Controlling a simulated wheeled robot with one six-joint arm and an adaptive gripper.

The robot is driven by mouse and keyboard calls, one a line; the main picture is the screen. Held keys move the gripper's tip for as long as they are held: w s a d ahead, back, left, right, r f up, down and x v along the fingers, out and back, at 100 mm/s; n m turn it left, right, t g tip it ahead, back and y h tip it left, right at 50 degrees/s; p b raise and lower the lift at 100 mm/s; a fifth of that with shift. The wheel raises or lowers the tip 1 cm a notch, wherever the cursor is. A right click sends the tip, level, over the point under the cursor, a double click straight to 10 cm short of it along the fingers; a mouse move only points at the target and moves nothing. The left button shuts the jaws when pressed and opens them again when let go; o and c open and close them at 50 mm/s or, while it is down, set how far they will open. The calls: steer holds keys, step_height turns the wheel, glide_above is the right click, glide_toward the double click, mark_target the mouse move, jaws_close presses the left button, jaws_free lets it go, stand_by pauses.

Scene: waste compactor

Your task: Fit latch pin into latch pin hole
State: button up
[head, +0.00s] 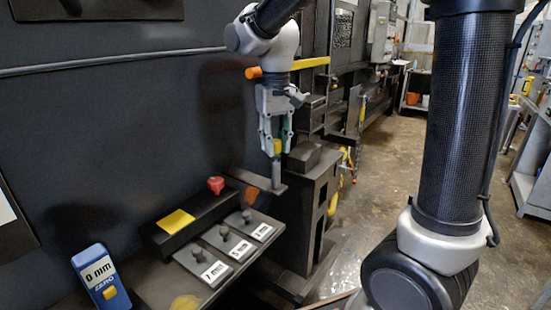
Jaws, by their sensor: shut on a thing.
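My gripper (277,142) points down at the middle of the head view, with its fingers shut on the latch pin (276,172). The pin has a yellow top between the fingers and a grey shaft hanging upright below them. The pin's lower end meets a dark flat bar (257,182) beside the black machine wall. I cannot tell whether the tip is over, touching or inside an opening there. The latch pin hole itself cannot be made out.
In front is a shelf with a red knob (216,185), a yellow pad (175,221) and three plates marked in mm (228,243). A blue gauge reading 0 mm (101,278) stands at lower left. A dark block (305,157) is right of the pin. Open floor (385,165) lies further right.

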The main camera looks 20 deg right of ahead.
steer(key=shift+r, duration=4.9)
